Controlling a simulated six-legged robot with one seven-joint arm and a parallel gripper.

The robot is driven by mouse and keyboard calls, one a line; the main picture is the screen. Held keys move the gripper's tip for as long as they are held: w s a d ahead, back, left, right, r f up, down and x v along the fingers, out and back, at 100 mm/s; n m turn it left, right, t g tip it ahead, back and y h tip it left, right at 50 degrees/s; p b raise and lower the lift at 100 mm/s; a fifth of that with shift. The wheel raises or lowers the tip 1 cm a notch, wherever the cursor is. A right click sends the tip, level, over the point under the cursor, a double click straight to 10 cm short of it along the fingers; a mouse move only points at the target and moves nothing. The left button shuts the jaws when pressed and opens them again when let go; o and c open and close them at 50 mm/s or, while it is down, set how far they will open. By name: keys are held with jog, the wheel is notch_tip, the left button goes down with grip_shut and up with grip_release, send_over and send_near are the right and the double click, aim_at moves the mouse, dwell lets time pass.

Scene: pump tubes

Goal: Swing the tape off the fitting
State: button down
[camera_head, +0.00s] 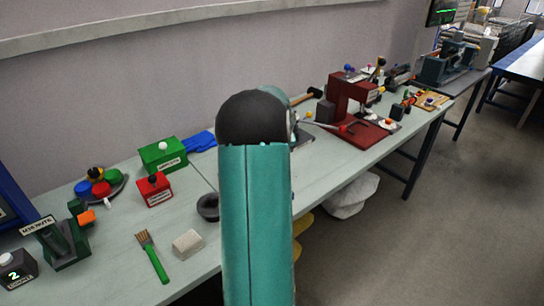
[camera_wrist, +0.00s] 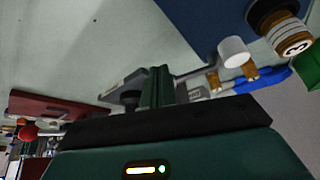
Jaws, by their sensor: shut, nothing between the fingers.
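My gripper (camera_wrist: 160,84) shows in the wrist view as dark green fingers held together, with nothing seen between them. In the head view it is hidden behind my own arm. Small brass fittings (camera_wrist: 217,80) lie beyond and to the right of the fingertips in the wrist view, below a white cylinder (camera_wrist: 235,52). A brass cylinder marked 3 (camera_wrist: 291,38) is at the upper right. I see no tape around these fittings. A black ring (camera_head: 208,207), possibly a tape roll, lies on the bench beside my arm in the head view, partly hidden.
The bench holds a green box (camera_head: 163,153), a blue cloth (camera_head: 201,141), a red box (camera_head: 155,189), a green brush (camera_head: 153,257) and a pale block (camera_head: 188,243). A red press (camera_head: 350,108) stands farther right. A dark blue panel (camera_wrist: 205,20) is close in the wrist view.

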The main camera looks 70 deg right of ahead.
jog(key=shift+w+d+n+t, duration=0.15)
jog(key=shift+d+n, duration=0.2)
jog(key=shift+d, duration=0.2)
jog(key=shift+w+d+n+t, duration=0.15)
jog(key=shift+d+n, duration=0.2)
jog(key=shift+d, duration=0.2)
